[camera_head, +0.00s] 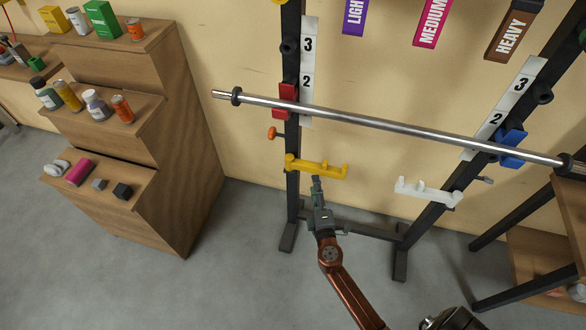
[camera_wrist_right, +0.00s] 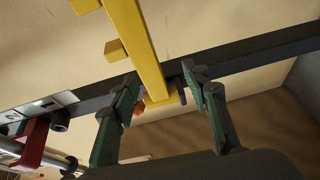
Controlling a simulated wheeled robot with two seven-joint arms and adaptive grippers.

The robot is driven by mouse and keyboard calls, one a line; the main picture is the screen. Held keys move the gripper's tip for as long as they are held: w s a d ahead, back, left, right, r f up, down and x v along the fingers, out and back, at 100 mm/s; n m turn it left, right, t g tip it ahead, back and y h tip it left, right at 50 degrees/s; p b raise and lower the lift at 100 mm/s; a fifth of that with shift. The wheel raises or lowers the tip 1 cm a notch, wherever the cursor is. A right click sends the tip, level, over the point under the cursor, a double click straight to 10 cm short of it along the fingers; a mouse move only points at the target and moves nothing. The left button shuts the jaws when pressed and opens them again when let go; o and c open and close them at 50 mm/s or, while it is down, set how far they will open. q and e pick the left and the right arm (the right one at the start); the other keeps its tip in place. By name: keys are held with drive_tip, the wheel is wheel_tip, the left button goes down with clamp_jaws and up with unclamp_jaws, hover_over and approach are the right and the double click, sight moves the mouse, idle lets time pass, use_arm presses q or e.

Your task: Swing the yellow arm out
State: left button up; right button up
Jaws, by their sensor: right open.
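The yellow arm (camera_head: 318,168) is mounted on the left dark upright of the rack, below the bar. It reaches to the right and has an upturned end. My right gripper (camera_head: 317,183) is just below and in front of its middle, with the fingers pointing up at it. In the right wrist view, the yellow arm (camera_wrist_right: 140,45) runs from the top down between the two spread green fingers of my right gripper (camera_wrist_right: 160,80). I cannot tell whether the fingers touch it. My left gripper is not in view.
A steel bar (camera_head: 400,125) crosses the rack above, near a red holder (camera_head: 286,101) and a blue holder (camera_head: 510,148). A white arm (camera_head: 428,191) is on the right upright. An orange knob (camera_head: 272,133) sits left of the left upright. Wooden shelves (camera_head: 185,150) stand at left.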

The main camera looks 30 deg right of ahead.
sight(313, 171)
drive_tip(key=shift+w+d+r, duration=0.15)
drive_tip(key=shift+w+r, duration=0.35)
drive_tip(key=shift+r, duration=0.35)
drive_tip(key=x, duration=0.7)
drive_tip(key=shift+b, duration=0.3)
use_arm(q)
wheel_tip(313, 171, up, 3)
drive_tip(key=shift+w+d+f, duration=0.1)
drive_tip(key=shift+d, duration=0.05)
use_arm(e)
clamp_jaws()
